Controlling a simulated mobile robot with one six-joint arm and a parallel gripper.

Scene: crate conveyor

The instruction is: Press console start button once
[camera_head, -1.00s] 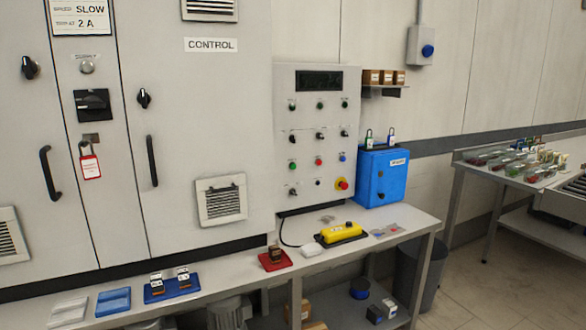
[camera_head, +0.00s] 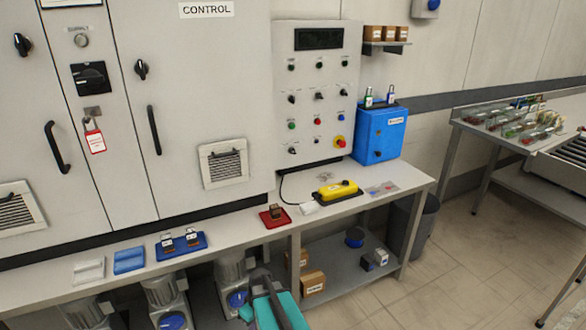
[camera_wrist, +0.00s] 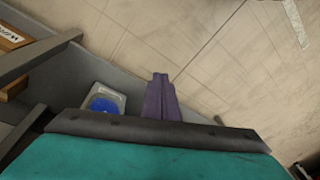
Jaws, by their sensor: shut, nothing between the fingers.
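The console (camera_head: 351,62) is a grey panel on the wall with a dark display and rows of small knobs and buttons. A green button (camera_head: 292,126) sits at its lower left, with a red and a blue one in the same row. A red emergency knob (camera_head: 340,142) is at the lower right. The labels are too small to read, so I cannot tell which is start. My gripper (camera_wrist: 160,78) shows in the wrist view with its fingers together and empty, above the lower shelf and floor, away from the console. In the head view, my teal arm is at the bottom.
A bench (camera_head: 236,226) runs below the console, carrying a yellow pendant (camera_head: 338,190), a red tray (camera_head: 275,217) and blue trays. A blue box (camera_head: 381,135) hangs right of the console. Boxes (camera_head: 313,284) sit on the lower shelf.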

